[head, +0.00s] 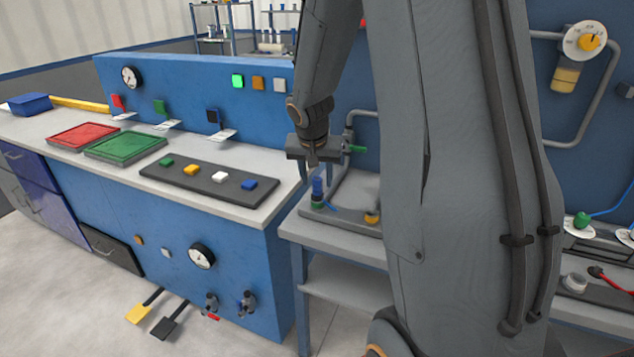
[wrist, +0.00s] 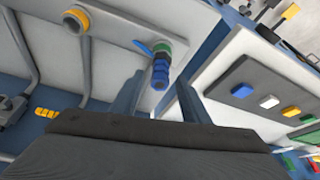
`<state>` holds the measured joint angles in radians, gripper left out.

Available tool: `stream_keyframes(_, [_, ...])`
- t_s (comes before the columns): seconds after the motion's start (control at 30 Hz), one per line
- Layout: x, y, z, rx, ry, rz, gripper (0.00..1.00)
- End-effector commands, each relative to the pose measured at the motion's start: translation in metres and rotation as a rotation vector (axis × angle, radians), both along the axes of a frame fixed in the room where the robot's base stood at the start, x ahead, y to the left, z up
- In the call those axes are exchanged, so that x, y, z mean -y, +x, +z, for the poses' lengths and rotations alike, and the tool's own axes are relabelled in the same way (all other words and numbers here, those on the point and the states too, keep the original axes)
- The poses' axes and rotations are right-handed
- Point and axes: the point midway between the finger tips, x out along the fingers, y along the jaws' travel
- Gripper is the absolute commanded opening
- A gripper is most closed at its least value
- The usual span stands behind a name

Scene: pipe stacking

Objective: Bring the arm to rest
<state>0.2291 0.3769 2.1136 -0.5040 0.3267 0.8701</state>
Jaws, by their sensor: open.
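My gripper (head: 313,160) hangs above the grey bench and points down. In the wrist view its two fingers (wrist: 158,82) are spread apart with nothing held between them. A short upright stack of blue pieces (head: 317,187) with a green part at its base stands on the bench below my gripper. The stack also shows beyond the fingertips in the wrist view (wrist: 160,70). My arm hides much of the bench's right part.
An orange ring piece (head: 372,218) sits on the grey bench (head: 330,225), right of the stack. Grey pipes (head: 350,130) rise behind. To the left is a blue console with a row of coloured buttons (head: 210,178) and red and green trays (head: 82,136).

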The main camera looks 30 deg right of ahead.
Motion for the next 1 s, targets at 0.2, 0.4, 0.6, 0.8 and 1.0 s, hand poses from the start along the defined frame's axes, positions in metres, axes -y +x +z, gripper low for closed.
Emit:
stream_keyframes(0.2, [-0.008,-0.010,0.032,0.004,0.000,0.001,0.42])
stream_keyframes(0.4, [-0.013,-0.016,0.048,0.001,0.000,0.001,0.42])
stream_keyframes(0.6, [-0.014,-0.017,0.052,0.001,0.001,0.000,0.42])
stream_keyframes(0.8, [-0.046,-0.048,0.040,-0.064,0.013,0.103,0.42])
stream_keyframes(1.0, [-0.116,-0.134,0.013,-0.212,0.058,0.377,0.42])
